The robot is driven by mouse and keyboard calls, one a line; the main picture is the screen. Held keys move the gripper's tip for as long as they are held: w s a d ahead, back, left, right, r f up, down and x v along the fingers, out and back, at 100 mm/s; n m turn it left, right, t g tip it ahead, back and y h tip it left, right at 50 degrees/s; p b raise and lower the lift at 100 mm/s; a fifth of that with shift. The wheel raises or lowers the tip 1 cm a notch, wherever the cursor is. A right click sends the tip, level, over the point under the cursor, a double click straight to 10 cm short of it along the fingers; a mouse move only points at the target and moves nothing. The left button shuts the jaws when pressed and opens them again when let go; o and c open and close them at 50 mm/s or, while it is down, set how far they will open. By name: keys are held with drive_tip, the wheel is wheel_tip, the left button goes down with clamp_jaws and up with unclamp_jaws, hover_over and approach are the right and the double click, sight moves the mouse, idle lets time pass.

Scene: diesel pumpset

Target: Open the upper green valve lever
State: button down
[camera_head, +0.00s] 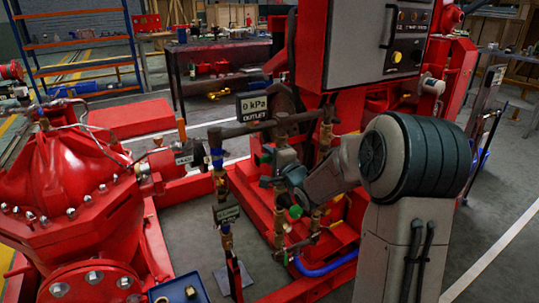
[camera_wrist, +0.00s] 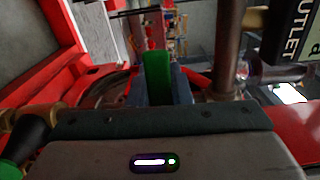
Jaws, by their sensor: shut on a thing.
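The upper green valve lever (camera_wrist: 157,72) stands between the two fingers of my gripper (camera_wrist: 158,90) in the wrist view. The fingers are shut on it. Another green handle (camera_head: 296,211) sits lower on the pipework, below my wrist and apart from my fingers. I cannot tell the lever's exact angle.
The "0 kPa OUTLET" display (camera_head: 252,106) is mounted just above and left of my gripper. A vertical pipe (camera_wrist: 229,50) runs close beside my fingers. A control cabinet (camera_head: 365,40) stands above and behind my arm. A red pump housing (camera_head: 65,190) fills the left.

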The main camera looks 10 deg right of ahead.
drive_tip(key=r+m+p, duration=0.1)
drive_tip(key=m+p, duration=0.1)
drive_tip(key=p, duration=0.2)
drive_tip(key=d+r+m+p, duration=0.1)
drive_tip(key=m+p, duration=0.1)
drive_tip(key=p, duration=0.2)
drive_tip(key=r+m+p, duration=0.1)
drive_tip(key=m+p, duration=0.2)
drive_tip(key=p, duration=0.2)
drive_tip(key=shift+w+d+r, duration=0.2)
drive_tip(key=shift+r, duration=0.2)
drive_tip(key=c, duration=1.3)
unclamp_jaws()
